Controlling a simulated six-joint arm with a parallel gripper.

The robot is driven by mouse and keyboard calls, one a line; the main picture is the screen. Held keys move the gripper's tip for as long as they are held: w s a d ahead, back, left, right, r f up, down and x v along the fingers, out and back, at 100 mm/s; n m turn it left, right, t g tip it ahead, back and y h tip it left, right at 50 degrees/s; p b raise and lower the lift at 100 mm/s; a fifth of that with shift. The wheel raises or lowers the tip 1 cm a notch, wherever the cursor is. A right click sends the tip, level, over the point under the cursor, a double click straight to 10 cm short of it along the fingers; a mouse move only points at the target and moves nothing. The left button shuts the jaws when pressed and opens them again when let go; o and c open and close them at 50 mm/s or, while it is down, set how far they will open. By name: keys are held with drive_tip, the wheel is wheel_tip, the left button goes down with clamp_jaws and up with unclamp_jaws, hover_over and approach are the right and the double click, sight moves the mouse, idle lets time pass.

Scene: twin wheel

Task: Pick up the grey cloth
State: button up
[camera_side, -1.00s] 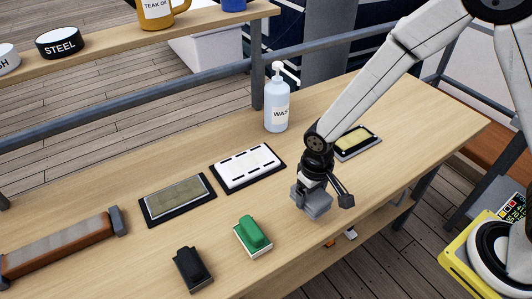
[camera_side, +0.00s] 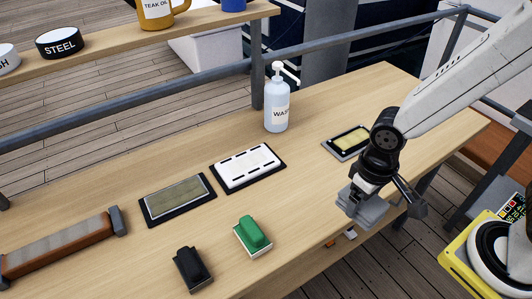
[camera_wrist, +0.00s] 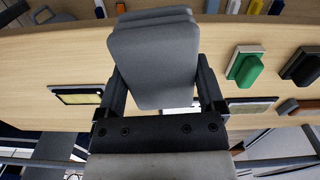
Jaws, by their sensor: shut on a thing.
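The grey cloth (camera_side: 367,207) is a folded, layered pad. My gripper (camera_side: 366,190) is shut on it and holds it near the front right edge of the table in the side view. In the wrist view the cloth (camera_wrist: 155,62) is between the two dark fingers of my gripper (camera_wrist: 162,92), one on each side. The exact gap between cloth and tabletop cannot be told.
A green-handled block (camera_side: 252,234) and a black one (camera_side: 191,268) stand on the table (camera_side: 300,190). A framed yellow pad (camera_side: 349,142), a white pad (camera_side: 247,167), a grey-green pad (camera_side: 177,199) and a pump bottle (camera_side: 277,108) stand behind. Table front right is clear.

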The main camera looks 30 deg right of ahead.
drive_tip(key=shift+s+d+r, duration=0.2)
drive_tip(key=shift+s+r, duration=0.1)
drive_tip(key=shift+s, duration=0.3)
drive_tip(key=o, duration=0.5)
drive_tip(key=c, duration=0.4)
drive_tip(key=shift+o, duration=0.2)
drive_tip(key=w+a+f, duration=0.1)
drive_tip(key=w+a, duration=0.3)
drive_tip(key=w, duration=0.7)
drive_tip(key=w+a+f, duration=0.1)
drive_tip(key=w+a, duration=0.4)
drive_tip(key=w, duration=0.6)
drive_tip(key=w+a, duration=0.5)
drive_tip(key=w, duration=0.7)
drive_tip(key=shift+f, duration=0.4)
drive_tip(key=shift+a, duration=0.1)
